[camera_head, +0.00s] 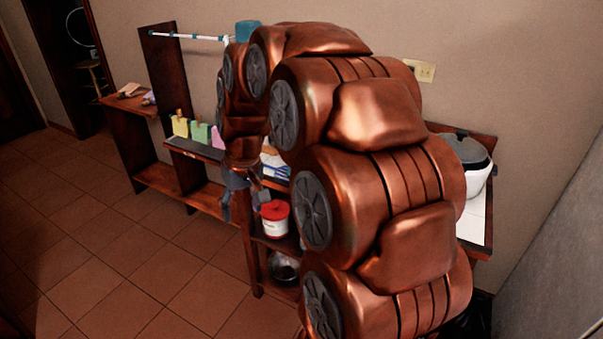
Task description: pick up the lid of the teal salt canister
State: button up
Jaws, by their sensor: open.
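A teal object (248,30) shows at the top, partly behind my copper arm. I cannot tell whether it is the salt canister, and no separate lid can be made out. My gripper (240,197) hangs pointing down at the front edge of the shelf unit, left of the arm's large links. It is small and dark in this view, open, with nothing seen between its fingers. The arm hides much of the middle of the counter.
A white tub with a red lid (275,219) stands on a shelf just right of my gripper. A metal bowl (284,268) sits below it. A white pot with a grey lid (466,160) stands at right. The tiled floor (130,250) at left is clear.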

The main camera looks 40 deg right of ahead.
jog(key=w+d+f+m+t, duration=0.1)
jog(key=w+d, duration=0.2)
jog(key=d, duration=0.7)
jog(key=w+d+f+m+t+h, duration=0.1)
jog(key=w+d, duration=0.3)
jog(key=d, duration=0.7)
jog(key=w+d+f+m+t+h, duration=0.1)
jog(key=w+d+f, duration=0.2)
jog(key=d, duration=0.8)
jog(key=shift+w+f+m, duration=0.15)
jog(key=shift+w+m, duration=0.15)
jog(key=shift+w, duration=0.2)
jog(key=shift+a+p+x, duration=0.2)
jog(key=shift+p+x, duration=0.3)
jog(key=shift+x, duration=0.85)
jog(key=shift+a+p+x, duration=0.2)
jog(key=shift+p+x, duration=0.3)
jog(key=shift+x, duration=0.85)
jog(key=c, duration=1)
jog(key=shift+c, duration=0.2)
